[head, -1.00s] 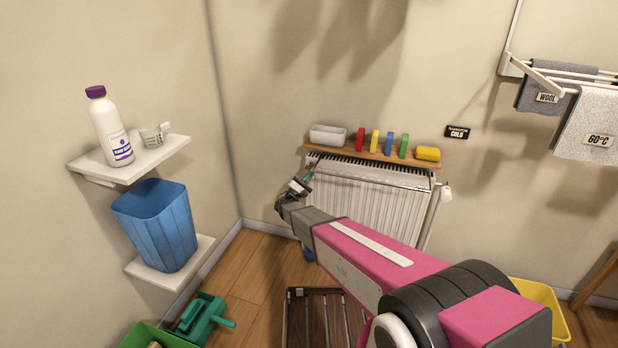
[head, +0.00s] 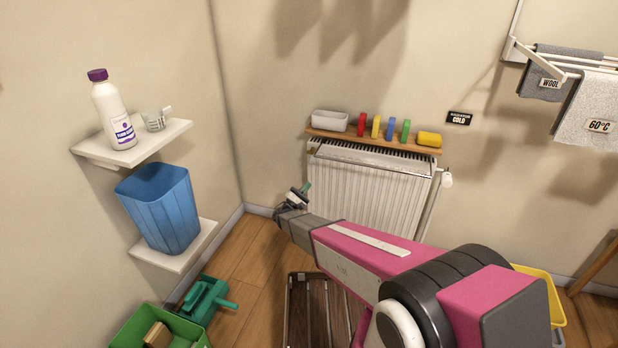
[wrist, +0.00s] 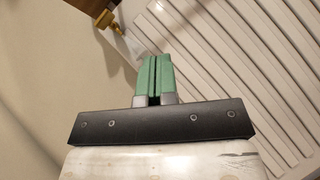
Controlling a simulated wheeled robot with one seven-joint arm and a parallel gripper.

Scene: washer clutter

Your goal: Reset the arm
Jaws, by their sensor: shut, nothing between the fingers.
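My gripper (head: 305,190) is at the end of my pink and grey arm, in front of the left side of the white radiator (head: 368,190). In the wrist view its two green fingers (wrist: 155,78) are pressed together with nothing between them. The ribbed radiator panel (wrist: 245,60) fills the right of the wrist view, beyond the fingers. The gripper appears apart from the radiator, but the exact gap cannot be told.
A wooden shelf (head: 375,143) above the radiator holds a white tray (head: 330,121), coloured blocks and a yellow sponge (head: 429,139). At left are a white bottle (head: 114,112) and a blue bin (head: 161,212). A slatted rack (head: 318,310) stands below my arm.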

